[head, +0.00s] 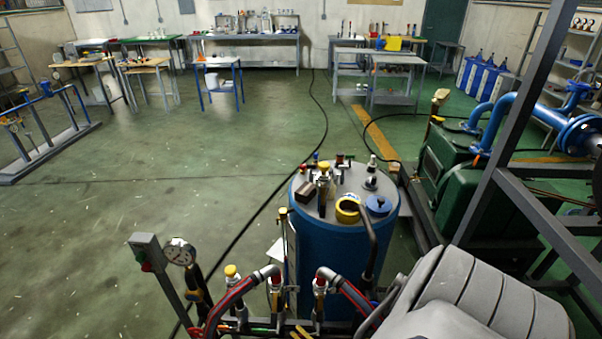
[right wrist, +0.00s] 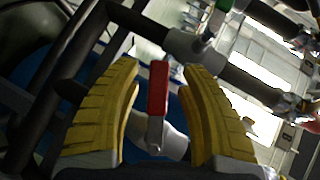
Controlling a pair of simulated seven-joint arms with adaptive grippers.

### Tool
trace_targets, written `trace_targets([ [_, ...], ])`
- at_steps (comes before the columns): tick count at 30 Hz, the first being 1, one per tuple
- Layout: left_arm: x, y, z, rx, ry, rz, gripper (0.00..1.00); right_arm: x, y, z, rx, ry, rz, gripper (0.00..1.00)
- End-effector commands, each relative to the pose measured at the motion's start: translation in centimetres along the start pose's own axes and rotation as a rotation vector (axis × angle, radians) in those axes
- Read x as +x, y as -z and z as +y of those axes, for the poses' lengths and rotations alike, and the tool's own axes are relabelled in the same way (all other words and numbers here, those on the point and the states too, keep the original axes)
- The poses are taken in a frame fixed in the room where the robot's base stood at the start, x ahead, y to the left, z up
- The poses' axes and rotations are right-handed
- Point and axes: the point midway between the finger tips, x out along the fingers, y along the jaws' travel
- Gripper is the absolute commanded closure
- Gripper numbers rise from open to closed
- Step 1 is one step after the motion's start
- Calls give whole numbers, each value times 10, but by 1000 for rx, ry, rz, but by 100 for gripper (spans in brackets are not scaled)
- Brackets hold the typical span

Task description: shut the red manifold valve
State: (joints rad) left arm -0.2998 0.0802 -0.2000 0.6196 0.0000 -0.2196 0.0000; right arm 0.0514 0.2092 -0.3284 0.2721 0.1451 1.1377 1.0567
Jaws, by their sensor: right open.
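The red valve handle (right wrist: 158,88) stands upright in the right wrist view, on a pale metal valve body (right wrist: 172,143). My right gripper (right wrist: 160,72) is open, with one ribbed yellow finger on each side of the handle. Gaps show between handle and fingers, so it is not gripped. In the head view, the manifold with its hoses (head: 237,297) is at the bottom centre. Small red parts show on its fittings, but I cannot tell which is this handle. My right arm covers the lower right there, and its gripper is hidden. My left gripper is not in view.
A blue drum (head: 335,238) with loose items on its lid stands just behind the manifold. Green pump machinery (head: 447,185) and a grey frame are at right. The floor at left is mostly clear.

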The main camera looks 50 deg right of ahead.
Motion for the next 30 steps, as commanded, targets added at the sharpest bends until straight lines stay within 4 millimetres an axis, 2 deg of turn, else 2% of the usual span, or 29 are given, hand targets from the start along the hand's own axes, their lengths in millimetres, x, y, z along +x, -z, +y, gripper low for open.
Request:
trace_targets([
  [7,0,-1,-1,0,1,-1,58,-5,0,2,0,-2,0,58],
  [20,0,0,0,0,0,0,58,-34,1,0,0,-1,-1,58],
  [30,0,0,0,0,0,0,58,-82,0,1,0,-1,-1,58],
])
